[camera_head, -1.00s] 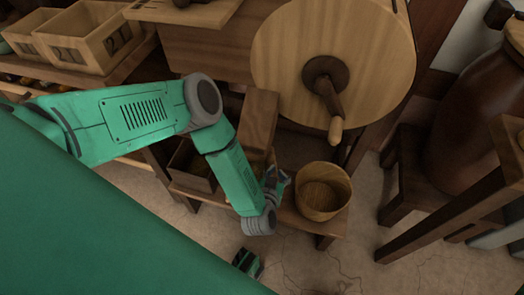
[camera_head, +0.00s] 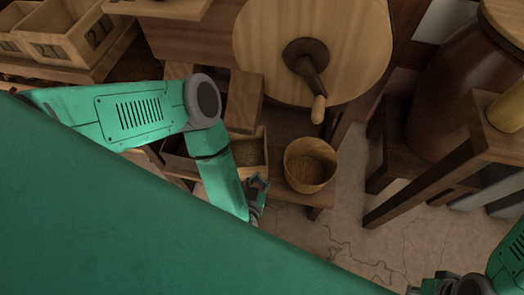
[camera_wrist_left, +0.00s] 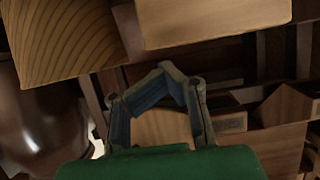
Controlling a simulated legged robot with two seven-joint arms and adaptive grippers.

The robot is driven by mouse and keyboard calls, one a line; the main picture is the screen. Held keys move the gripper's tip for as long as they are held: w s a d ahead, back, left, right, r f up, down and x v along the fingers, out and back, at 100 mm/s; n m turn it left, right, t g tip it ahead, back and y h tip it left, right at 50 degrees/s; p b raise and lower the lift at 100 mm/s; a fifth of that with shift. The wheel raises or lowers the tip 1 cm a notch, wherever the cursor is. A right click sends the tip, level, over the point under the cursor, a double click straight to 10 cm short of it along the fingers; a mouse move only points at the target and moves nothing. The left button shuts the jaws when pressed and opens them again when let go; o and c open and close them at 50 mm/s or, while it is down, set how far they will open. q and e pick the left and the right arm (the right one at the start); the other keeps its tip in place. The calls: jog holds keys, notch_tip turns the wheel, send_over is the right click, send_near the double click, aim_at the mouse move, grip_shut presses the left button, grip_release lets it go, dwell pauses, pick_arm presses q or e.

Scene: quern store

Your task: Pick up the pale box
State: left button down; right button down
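A pale open wooden box (camera_head: 264,150) with a darker inside sits on the low bench in the head view. My left arm partly covers its left side. I take this as the pale box. My left gripper (camera_head: 259,184) is just below the box's front right corner, between it and the round tub. In the left wrist view, the fingers (camera_wrist_left: 164,72) bend inward and their tips appear to meet, with nothing visible gripped at the tips. A pale surface shows behind them. My right gripper (camera_head: 450,285) is cut off at the lower right edge.
A round wooden tub (camera_head: 311,165) stands right of the box. A big wooden wheel with a crank handle (camera_head: 318,108) hangs above. Numbered crates (camera_head: 70,38) sit upper left. A brown jar (camera_head: 455,110) and stool stand right. Cracked floor (camera_head: 340,225) is open in front.

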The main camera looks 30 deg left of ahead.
pick_arm(q)
jog(key=s+d+p, duration=0.1)
jog(key=s, duration=0.6)
jog(key=shift+d, duration=0.3)
jog(key=shift+c, duration=2.3)
grip_release()
jog(key=shift+w, duration=0.1)
